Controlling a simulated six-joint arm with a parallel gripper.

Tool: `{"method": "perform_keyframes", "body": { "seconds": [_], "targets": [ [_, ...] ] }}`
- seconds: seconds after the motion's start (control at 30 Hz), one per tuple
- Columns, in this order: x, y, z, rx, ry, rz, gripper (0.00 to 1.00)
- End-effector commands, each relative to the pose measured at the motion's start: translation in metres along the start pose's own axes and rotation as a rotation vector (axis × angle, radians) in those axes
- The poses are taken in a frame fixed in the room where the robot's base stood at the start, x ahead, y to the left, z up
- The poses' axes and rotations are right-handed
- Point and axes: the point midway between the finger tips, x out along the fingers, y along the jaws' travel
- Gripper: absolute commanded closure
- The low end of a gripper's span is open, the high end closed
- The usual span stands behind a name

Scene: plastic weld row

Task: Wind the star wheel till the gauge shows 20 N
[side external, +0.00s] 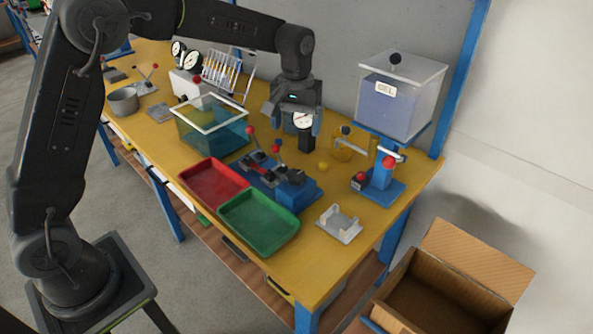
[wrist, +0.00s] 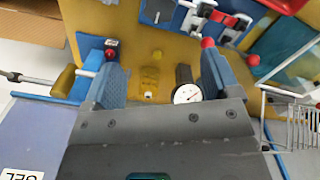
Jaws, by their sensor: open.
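A round white-faced gauge (side external: 303,120) on a dark upright body stands by my gripper (side external: 297,130). In the wrist view the gauge (wrist: 187,94) lies between my fingers, nearer the right one; its reading is too small to tell. My gripper (wrist: 160,78) is open, with no object clearly held. No star-shaped wheel is clearly recognisable; my gripper may hide part of the gauge stand.
An amber see-through holder (side external: 343,154) and a blue press (side external: 378,187) with a red knob stand to the right. A blue clamp fixture (side external: 305,190), red tray (side external: 214,181) and green tray (side external: 262,222) lie in front. A clear-lidded bin (side external: 395,105) stands behind.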

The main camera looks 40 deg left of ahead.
Motion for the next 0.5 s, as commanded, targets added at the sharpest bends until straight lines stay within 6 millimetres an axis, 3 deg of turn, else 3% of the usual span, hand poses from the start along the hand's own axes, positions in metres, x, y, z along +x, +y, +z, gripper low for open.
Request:
{"method": "perform_keyframes", "body": {
  "seconds": [0.17, 0.5],
  "targets": [
    [0.017, 0.001, -0.001, -0.002, -0.005, -0.003, 0.18],
    [0.084, 0.0, 0.0, -0.001, -0.006, -0.003, 0.18]
  ]
}}
